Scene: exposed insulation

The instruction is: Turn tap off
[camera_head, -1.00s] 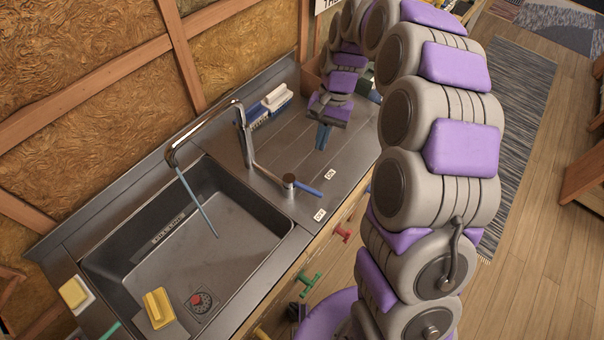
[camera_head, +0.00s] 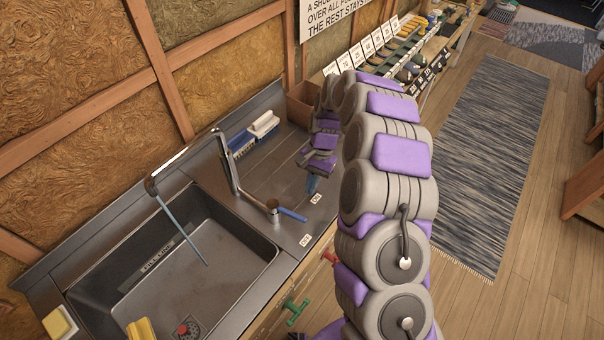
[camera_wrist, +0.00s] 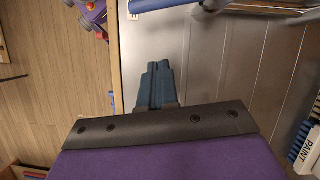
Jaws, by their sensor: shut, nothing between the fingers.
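The tap's blue lever (camera_head: 292,214) points right, toward the ON label (camera_head: 316,198); another label (camera_head: 305,240) lies nearer the front edge. My gripper (camera_head: 312,186) is above the counter, right of the lever and apart from it. In the wrist view its blue fingers (camera_wrist: 155,82) are together and empty, with the blue lever (camera_wrist: 150,5) at the top edge.
Blue and white brushes (camera_head: 253,133) and a cardboard box (camera_head: 302,104) stand at the back of the counter. Yellow sponges (camera_head: 60,323) lie by the sink. A green drawer handle (camera_head: 295,309) sticks out in front.

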